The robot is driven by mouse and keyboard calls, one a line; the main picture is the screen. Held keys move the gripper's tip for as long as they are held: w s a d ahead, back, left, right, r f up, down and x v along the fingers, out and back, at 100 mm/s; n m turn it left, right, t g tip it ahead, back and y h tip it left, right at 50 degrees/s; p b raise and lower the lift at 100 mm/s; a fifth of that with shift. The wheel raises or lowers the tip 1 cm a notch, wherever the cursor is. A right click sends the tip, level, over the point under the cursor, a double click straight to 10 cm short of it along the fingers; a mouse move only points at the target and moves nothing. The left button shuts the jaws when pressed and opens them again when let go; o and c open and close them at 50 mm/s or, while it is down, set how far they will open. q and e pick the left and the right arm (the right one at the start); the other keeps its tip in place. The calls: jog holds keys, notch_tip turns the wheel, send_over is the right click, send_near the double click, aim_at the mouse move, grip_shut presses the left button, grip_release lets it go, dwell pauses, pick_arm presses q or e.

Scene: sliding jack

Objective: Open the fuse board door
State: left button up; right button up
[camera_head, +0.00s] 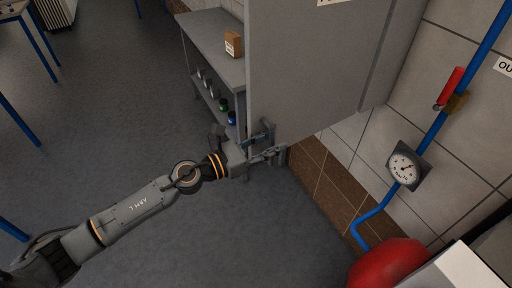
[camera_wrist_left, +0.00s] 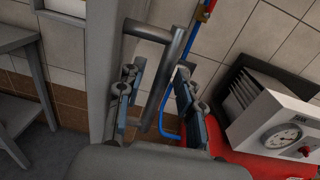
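The fuse board (camera_head: 310,65) is a large grey cabinet at the top centre of the head view, with a label partly cut off at its top. I cannot tell clearly whether its door stands slightly ajar. My left gripper (camera_head: 265,144) is at the lower left corner of the board. In the left wrist view a grey bar handle (camera_wrist_left: 166,82) runs between the two fingers of the left gripper (camera_wrist_left: 157,100). The fingers are apart, with visible gaps to the bar, so the gripper is open around the handle. My right gripper is in neither view.
A grey shelf (camera_head: 213,40) with a small box (camera_head: 233,44) and several bottles stands left of the board. At right are a blue pipe (camera_head: 432,135), a gauge (camera_head: 405,168) and a red tank (camera_head: 388,262). The floor at left is clear, with blue-legged tables beyond.

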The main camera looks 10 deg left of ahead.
pick_arm(q)
jog(key=v, duration=1.2)
